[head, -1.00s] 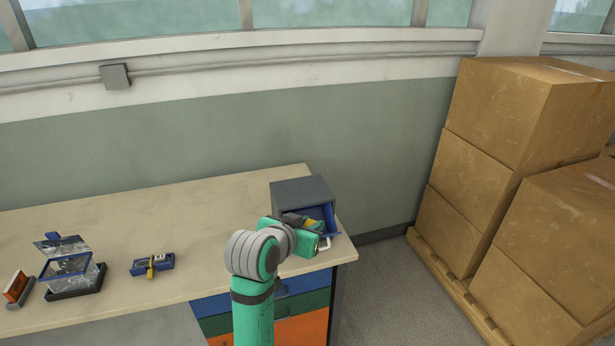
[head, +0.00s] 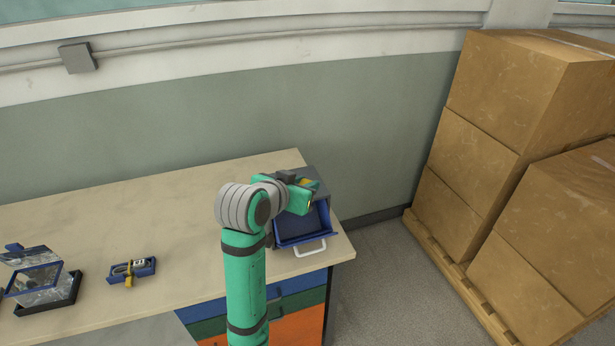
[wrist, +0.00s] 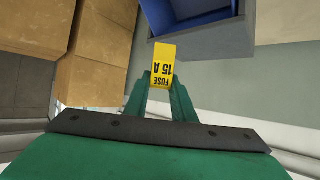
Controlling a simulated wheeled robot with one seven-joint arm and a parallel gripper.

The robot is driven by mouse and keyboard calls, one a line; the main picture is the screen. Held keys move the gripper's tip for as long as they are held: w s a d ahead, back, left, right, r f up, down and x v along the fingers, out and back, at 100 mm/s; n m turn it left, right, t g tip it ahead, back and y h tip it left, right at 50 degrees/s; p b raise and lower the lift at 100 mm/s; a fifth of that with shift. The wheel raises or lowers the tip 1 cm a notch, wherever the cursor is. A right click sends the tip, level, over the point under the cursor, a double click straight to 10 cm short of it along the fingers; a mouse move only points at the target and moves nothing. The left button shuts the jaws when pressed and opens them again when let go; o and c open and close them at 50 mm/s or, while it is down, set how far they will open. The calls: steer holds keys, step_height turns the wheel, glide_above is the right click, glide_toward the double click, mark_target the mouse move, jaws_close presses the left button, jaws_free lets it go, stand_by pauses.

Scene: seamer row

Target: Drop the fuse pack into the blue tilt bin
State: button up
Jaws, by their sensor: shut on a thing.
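My gripper (wrist: 160,88) is shut on the fuse pack (wrist: 163,66), a small yellow block reading "FUSE 15 A", held at the fingertips in the wrist view. The blue tilt bin (head: 304,228) is at the right end of the bench, in a grey housing, with its blue front tipped out and a white handle in front. In the head view my gripper (head: 308,196) is over the bin's back part and hides some of it. In the wrist view the blue bin (wrist: 198,28) shows just beyond the fuse pack; the pack appears apart from it.
A blue holder with a yellow padlock-like piece (head: 132,270) and a clear case with a blue frame (head: 42,280) lie on the bench (head: 170,215) at left. Stacked cartons (head: 480,130) stand on a pallet at right. The bench middle is clear.

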steer(key=f, duration=0.3)
steer(key=shift+s+a, duration=0.2)
steer(key=shift+a, duration=0.05)
steer(key=shift+w+d+f, duration=0.1)
steer(key=shift+w+f, duration=0.05)
steer(key=shift+f, duration=0.85)
steer(key=o, duration=1.1)
steer(key=shift+o, duration=0.2)
steer(key=v, duration=1.1)
steer(key=shift+d+f, duration=0.1)
